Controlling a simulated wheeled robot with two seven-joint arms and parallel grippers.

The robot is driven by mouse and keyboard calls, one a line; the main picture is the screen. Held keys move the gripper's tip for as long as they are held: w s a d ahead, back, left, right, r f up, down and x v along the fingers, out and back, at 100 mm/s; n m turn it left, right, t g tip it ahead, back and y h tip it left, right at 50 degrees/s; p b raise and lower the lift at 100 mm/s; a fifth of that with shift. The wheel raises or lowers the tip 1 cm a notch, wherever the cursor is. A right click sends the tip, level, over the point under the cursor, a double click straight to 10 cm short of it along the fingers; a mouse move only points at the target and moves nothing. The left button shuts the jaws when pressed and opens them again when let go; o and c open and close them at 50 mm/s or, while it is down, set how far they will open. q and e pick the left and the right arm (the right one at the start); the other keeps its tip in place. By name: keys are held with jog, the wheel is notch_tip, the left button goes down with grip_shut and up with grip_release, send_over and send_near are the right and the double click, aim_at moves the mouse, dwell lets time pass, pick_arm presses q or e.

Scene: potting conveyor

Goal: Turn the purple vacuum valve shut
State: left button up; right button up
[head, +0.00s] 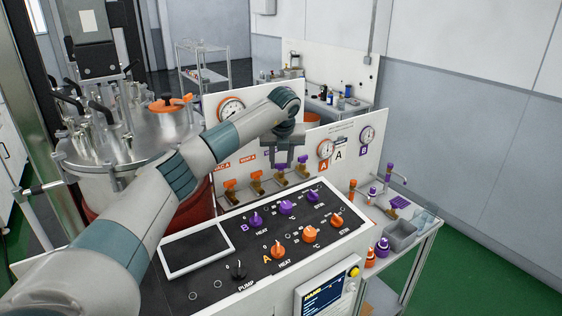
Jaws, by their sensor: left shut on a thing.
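My left gripper (289,165) reaches over the console to the row of small brass valves along the foot of the white gauge panel. It points down at the right part of this row and is shut on a valve handle. The fingers hide most of that handle, so its colour and angle do not show clearly. The brass valve bodies (281,181) show just below the fingers. Two valves with orange handles (230,185) stand to the left in the same row. My right gripper is not in view.
A black control console (262,262) with purple knobs (286,208) and orange knobs (278,252) lies below my arm. The white gauge panel (343,172) stands behind the valves. A lidded metal vessel (130,135) is at left. A side cart with grey bins (402,236) is at right.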

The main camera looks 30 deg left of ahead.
pick_arm(q)
jog(key=shift+w+f+n+g+y+b, duration=0.15)
jog(key=shift+n+g+y+b, duration=0.2)
jog(key=shift+n+b, duration=1.1)
jog(key=shift+d+n+g+y+b, duration=0.1)
jog(key=shift+n+g+y+b, duration=0.25)
jog(key=shift+n+b, duration=0.55)
jog(key=shift+r+n, duration=0.2)
jog(key=shift+n, duration=0.35)
jog(key=o, duration=1)
jog(key=shift+o, duration=0.2)
jog(key=shift+r, duration=0.1)
